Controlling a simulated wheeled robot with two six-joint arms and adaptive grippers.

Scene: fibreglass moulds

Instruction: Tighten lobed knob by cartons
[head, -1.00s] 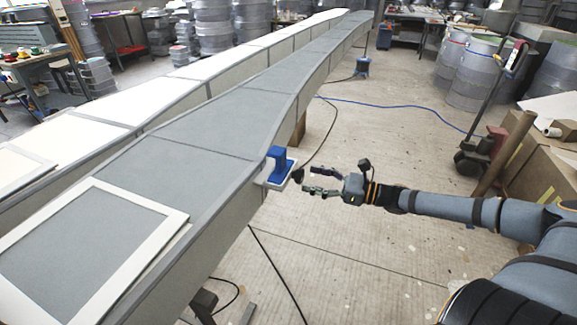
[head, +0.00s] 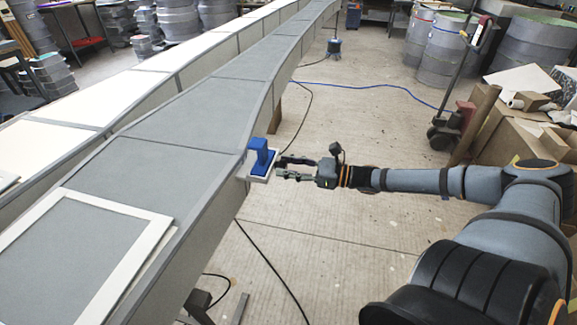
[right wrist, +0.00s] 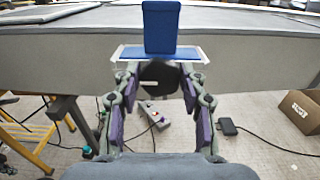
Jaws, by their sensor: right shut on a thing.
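A blue upright block on a white plate, a clamp-like piece (head: 260,158), sits at the edge of the long grey mould (head: 178,117). It also shows in the right wrist view (right wrist: 161,28). Below the plate, a dark rounded knob (right wrist: 166,74) shows between the fingers in the right wrist view; its lobes are hard to make out. My right gripper (head: 280,168) reaches in from the right at the mould's side. In the right wrist view its fingers (right wrist: 158,80) are shut on the knob from both sides. My left gripper is not in view.
Brown cartons (head: 533,140) stand at the right, near a hand truck (head: 452,122). Grey drums (head: 434,45) stand behind. A white frame (head: 75,255) lies on the near mould. Cables cross the floor, which is otherwise open right of the mould.

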